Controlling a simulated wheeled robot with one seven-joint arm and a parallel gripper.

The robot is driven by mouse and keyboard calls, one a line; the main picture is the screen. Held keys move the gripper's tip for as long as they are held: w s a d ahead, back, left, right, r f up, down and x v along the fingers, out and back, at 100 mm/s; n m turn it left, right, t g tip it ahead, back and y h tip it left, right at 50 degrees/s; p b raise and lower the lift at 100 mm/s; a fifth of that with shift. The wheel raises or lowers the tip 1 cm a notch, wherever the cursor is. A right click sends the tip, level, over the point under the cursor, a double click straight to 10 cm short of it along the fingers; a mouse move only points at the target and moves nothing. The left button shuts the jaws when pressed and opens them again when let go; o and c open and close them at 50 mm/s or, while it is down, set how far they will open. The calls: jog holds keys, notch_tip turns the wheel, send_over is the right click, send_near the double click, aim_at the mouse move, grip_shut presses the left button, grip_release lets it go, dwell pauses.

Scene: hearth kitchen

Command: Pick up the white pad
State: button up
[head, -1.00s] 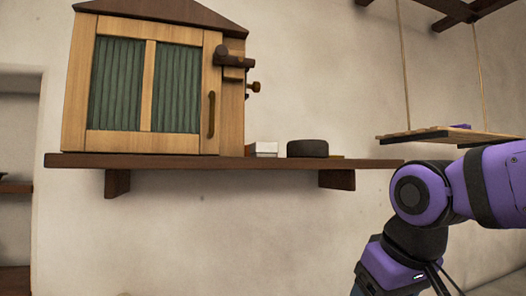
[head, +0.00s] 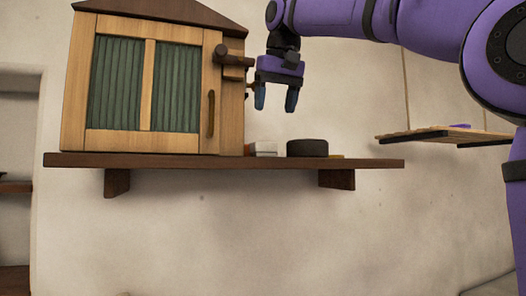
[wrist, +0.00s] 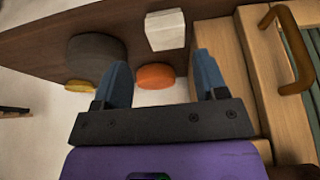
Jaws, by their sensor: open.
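The white pad (head: 262,149) is a small, pale block lying on the dark brown wall shelf (head: 200,160), just right of the wooden cabinet. In the wrist view the white pad (wrist: 165,30) shows beyond the gap between the fingertips. My gripper (head: 276,108), with blue fingers, points down above the shelf, over and slightly right of the pad. It is open and empty, apart from the pad. The gripper (wrist: 162,60) also shows in the wrist view with its fingers spread.
A dark round object (head: 307,148) sits close right of the pad. The cabinet (head: 150,85) with green panels and a handle stands close left. An orange round thing (wrist: 155,76) and a yellow one (wrist: 80,86) show in the wrist view. A hanging wooden board (head: 445,135) is at right.

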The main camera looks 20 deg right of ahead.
aim_at(266, 144)
jog(key=x, duration=1)
jog(key=shift+w+a, duration=0.25)
jog(key=shift+w, duration=0.15)
jog(key=shift+r, duration=0.1)
jog(key=c, duration=0.7)
jog(key=shift+r, duration=1.85)
jog(key=s, duration=0.5)
jog(key=s+r, duration=0.1)
jog(key=s, duration=1)
jog(key=shift+d+r, duration=0.15)
